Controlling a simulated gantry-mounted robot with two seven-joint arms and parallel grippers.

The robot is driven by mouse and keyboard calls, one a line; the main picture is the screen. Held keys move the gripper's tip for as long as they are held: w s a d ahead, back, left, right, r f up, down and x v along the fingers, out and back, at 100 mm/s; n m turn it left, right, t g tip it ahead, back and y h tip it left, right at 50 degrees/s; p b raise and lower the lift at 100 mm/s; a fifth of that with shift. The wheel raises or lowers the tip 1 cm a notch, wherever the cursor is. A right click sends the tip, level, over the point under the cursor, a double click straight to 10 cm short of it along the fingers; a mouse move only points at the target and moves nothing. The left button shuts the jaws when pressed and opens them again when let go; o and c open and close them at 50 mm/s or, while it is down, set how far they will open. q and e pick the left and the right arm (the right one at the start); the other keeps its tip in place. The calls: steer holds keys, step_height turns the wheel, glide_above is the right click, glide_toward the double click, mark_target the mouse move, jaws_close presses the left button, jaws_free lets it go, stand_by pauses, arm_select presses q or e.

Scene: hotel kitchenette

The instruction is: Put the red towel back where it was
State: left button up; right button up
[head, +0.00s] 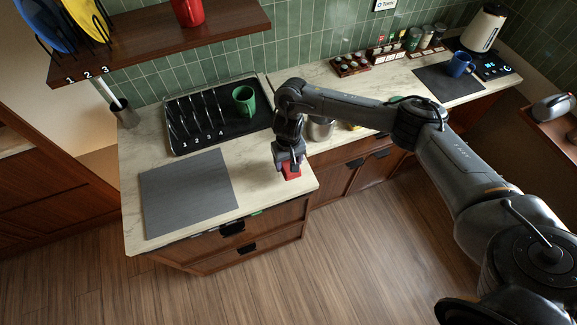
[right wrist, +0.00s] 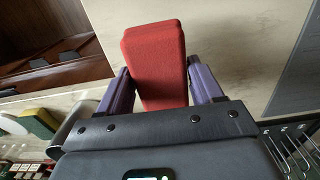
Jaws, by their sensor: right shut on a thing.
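The red towel (right wrist: 155,62) is a folded, block-shaped bundle between the two purple fingers of my right gripper (right wrist: 160,92) in the right wrist view. In the head view the towel (head: 292,172) shows just under my right gripper (head: 289,166), at the right end of the near marble counter. The gripper is shut on it. I cannot tell whether the towel touches the counter top. My left gripper is not in view.
A grey mat (head: 188,193) lies left of the towel on the counter. A black rack tray (head: 218,115) with a green mug (head: 244,100) stands behind. A metal pot (head: 320,128) is to the right. Counter drawers (head: 240,240) have black handles. Bare marble lies between mat and towel.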

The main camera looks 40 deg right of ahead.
mark_target(288, 166)
step_height(288, 166, down, 3)
steer(key=shift+f+b, duration=0.1)
steer(key=shift+b, duration=0.55)
steer(key=o, duration=1)
